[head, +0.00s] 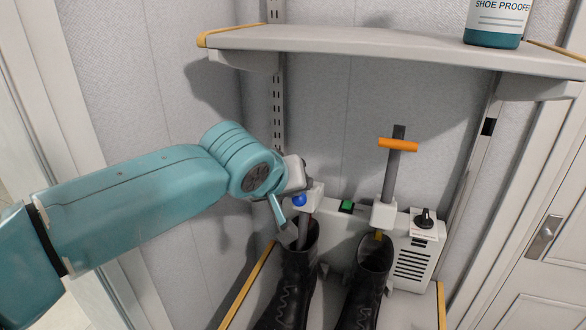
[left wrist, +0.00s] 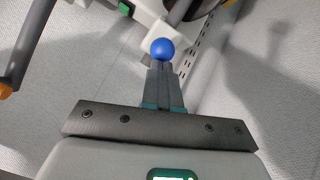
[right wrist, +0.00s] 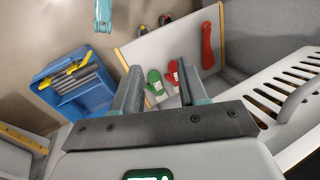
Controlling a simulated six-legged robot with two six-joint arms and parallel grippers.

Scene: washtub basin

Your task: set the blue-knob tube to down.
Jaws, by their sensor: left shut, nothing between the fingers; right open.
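The blue knob (head: 299,200) sits on the front of a white block on the dryer, above the left boot (head: 290,290). Its grey tube (head: 303,232) reaches down into that boot; its upper part is largely hidden by my left arm. In the left wrist view the blue knob (left wrist: 162,47) is right at the tips of my left gripper (left wrist: 162,64), which is shut and empty. Whether they touch is unclear. My right gripper (right wrist: 158,67) is open and empty, away from the dryer.
A second tube with an orange handle (head: 398,145) stands raised above the right boot (head: 367,285). A green switch (head: 346,206) and black dial (head: 424,219) are on the dryer. A shelf (head: 370,43) overhangs it. The right wrist view shows a blue bin (right wrist: 68,105) and mittens (right wrist: 172,72).

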